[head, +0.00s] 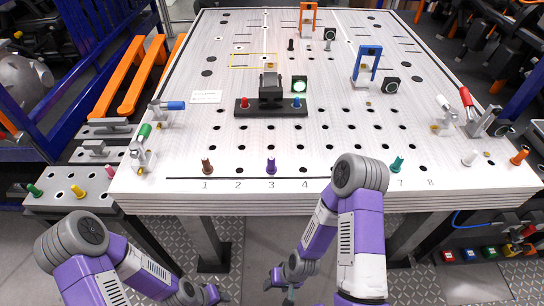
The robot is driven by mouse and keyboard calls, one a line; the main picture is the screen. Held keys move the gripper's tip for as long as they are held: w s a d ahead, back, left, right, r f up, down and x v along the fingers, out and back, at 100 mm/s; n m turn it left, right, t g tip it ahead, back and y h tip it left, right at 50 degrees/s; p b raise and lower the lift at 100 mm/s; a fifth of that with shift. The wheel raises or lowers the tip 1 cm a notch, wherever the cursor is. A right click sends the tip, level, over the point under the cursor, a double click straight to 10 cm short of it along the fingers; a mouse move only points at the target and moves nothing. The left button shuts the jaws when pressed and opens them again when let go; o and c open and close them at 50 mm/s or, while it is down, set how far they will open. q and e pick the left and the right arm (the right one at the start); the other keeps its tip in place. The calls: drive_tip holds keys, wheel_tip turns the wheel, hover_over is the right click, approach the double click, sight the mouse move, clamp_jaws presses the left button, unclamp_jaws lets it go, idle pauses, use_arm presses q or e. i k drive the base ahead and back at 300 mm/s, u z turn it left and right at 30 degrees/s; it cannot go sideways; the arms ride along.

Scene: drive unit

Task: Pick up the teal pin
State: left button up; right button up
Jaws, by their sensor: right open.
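The teal pin (397,163) stands upright at the front of the white perforated table, just behind the printed 7. It is in plain view to the right of my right arm's elbow, with nothing touching it. My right gripper (279,287) is low in front of the table, below its front edge, open, and well away from the pin. My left gripper (211,294) is at the bottom of the picture, also in front of the table and far from the pin. Its fingers are small and partly cut off, so their opening is unclear.
The white table (330,140) also holds a brown pin (207,167), a purple pin (270,167), a white pin (470,158) and an orange pin (519,157). A dark fixture (271,97) stands mid-table; clamps line both sides. The surface around the teal pin is clear.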

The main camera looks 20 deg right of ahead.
sight(396, 168)
drive_tip(key=z, duration=1.7)
drive_tip(key=k, duration=0.5)
drive_tip(key=z, duration=1.5)
drive_tip(key=i, duration=1.3)
drive_tip(key=u, duration=3)
